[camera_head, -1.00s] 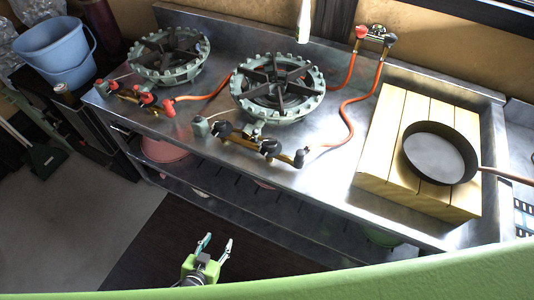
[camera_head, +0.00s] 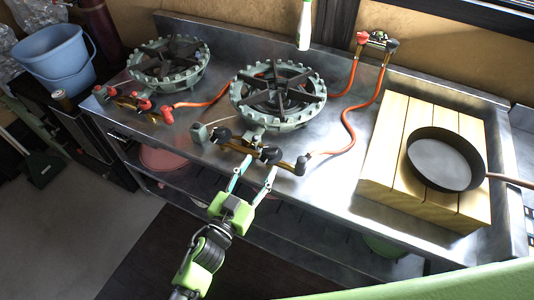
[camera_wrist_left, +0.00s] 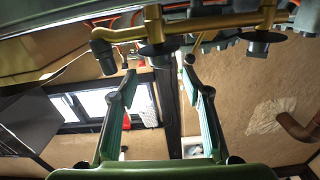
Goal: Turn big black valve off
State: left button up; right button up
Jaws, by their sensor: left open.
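A brass pipe (camera_head: 247,147) with black valve knobs runs along the front of the larger burner (camera_head: 240,98). One black knob (camera_head: 271,155) sits near the pipe's right end, and another black knob (camera_head: 222,135) sits near its left end. My left gripper (camera_head: 253,178) is open and empty just in front of the pipe, fingertips pointing toward the right-hand knob. In the left wrist view, a black knob (camera_wrist_left: 157,48) lies ahead, between the lines of the open fingers (camera_wrist_left: 160,78). I see no contact with it. My right gripper is out of view.
A smaller burner (camera_head: 168,64) with red knobs (camera_head: 142,106) stands to the left. A red hose (camera_head: 349,120) runs right of the larger burner. A pan (camera_head: 445,160) rests on a wooden stand (camera_head: 385,165). The steel counter's front edge lies close under my gripper.

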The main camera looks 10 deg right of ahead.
aim_at(268, 155)
pick_arm(q)
jog(key=x, duration=0.5)
jog(key=shift+w+d, duration=0.2)
jog(key=shift+w, duration=0.1)
jog(key=c, duration=1)
